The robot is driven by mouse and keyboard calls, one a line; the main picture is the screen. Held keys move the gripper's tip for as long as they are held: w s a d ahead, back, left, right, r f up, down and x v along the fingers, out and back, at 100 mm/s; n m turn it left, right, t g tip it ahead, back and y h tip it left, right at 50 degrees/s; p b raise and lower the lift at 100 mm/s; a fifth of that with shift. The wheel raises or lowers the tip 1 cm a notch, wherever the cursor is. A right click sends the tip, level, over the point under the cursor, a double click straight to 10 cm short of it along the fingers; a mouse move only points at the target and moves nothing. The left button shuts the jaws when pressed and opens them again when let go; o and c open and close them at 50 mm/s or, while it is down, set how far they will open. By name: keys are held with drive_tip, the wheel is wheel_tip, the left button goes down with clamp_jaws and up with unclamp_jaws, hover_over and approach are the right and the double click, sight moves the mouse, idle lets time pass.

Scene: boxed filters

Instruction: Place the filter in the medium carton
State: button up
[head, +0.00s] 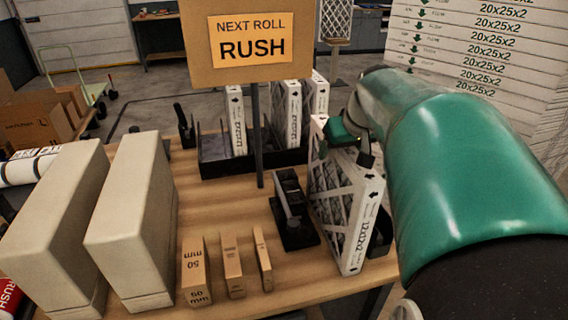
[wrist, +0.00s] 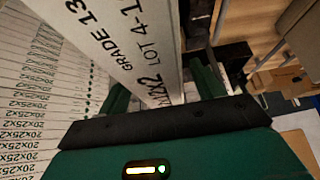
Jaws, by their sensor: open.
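A white-framed pleated filter (head: 345,200), its edge printed 12X12X2, stands upright at the right end of the wooden table. In the wrist view, its printed white edge (wrist: 130,42) runs up between the green fingers of my gripper (wrist: 160,95). My gripper (head: 346,135) is at the filter's top in the head view, mostly hidden by my arm. The jaws are open; contact with the filter cannot be told. No carton marked medium can be made out. Brown cardboard boxes (head: 38,122) sit at the far left.
A black rack (head: 225,158) with several upright filters stands at the table's back. A RUSH sign (head: 250,38) on a post, a black tool (head: 291,210), small marked blocks (head: 232,265) and two big beige blocks (head: 135,220) crowd the table. A 20x25x2 stack (head: 480,45) stands behind.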

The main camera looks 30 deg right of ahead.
drive_tip(key=shift+f, duration=0.1)
drive_tip(key=shift+c, duration=0.5)
clamp_jaws()
